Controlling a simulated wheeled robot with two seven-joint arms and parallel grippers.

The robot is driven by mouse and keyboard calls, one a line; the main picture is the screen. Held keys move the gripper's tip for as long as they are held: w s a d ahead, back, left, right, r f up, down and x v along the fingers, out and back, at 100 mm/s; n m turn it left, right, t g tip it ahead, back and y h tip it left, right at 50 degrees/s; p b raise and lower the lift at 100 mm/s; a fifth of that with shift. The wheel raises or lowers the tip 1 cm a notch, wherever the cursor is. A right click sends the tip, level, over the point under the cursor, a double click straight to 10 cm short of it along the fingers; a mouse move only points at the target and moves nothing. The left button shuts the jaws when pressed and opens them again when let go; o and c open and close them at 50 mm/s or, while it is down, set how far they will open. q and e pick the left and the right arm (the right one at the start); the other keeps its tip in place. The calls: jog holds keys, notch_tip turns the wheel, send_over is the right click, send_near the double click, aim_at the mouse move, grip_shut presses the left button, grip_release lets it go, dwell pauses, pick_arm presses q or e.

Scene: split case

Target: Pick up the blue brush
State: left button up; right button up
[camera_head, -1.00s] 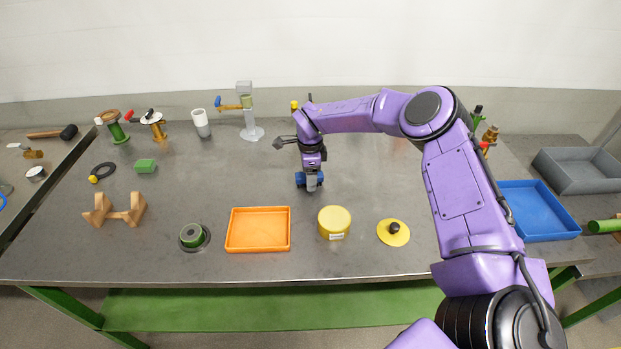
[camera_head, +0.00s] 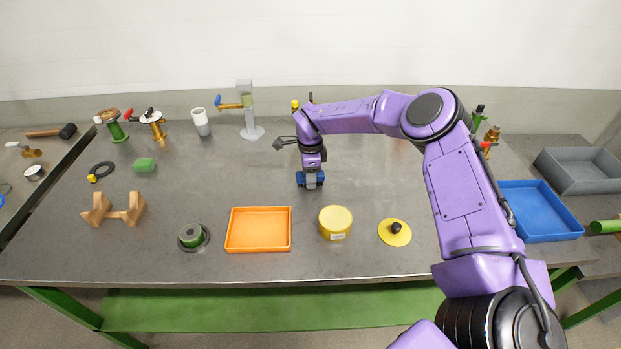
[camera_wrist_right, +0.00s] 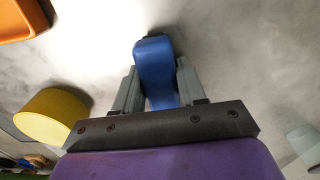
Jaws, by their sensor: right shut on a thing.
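The blue brush (camera_head: 301,179) is at the middle of the table, under my right gripper. My right gripper (camera_head: 311,183) points down and is shut on it. In the right wrist view the blue body of the brush (camera_wrist_right: 155,70) lies between the two grey fingers (camera_wrist_right: 158,88), with a dark part at its far end. The gripper hides part of the brush in the head view. I cannot tell whether the brush touches the table. My left gripper is not in view.
An orange tray (camera_head: 258,248), a yellow round tin (camera_head: 336,224) and a yellow disc with a black knob (camera_head: 389,237) stand in front. A grey stand with a tap (camera_head: 249,125) is behind. A blue tray (camera_head: 535,212) is at right. The table around the brush is clear.

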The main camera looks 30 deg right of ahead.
jog(key=shift+r, duration=0.1)
jog(key=shift+r+p, duration=0.3)
jog(key=shift+p, duration=0.15)
jog(key=shift+w+r+b, duration=0.1)
jog(key=shift+r+b, duration=0.2)
jog(key=s+r+b, duration=0.4)
jog(key=s+r, duration=0.8)
jog(key=s, duration=0.2)
jog(key=shift+s, duration=0.15)
jog(key=shift+r, duration=0.1)
jog(key=shift+o, duration=0.6)
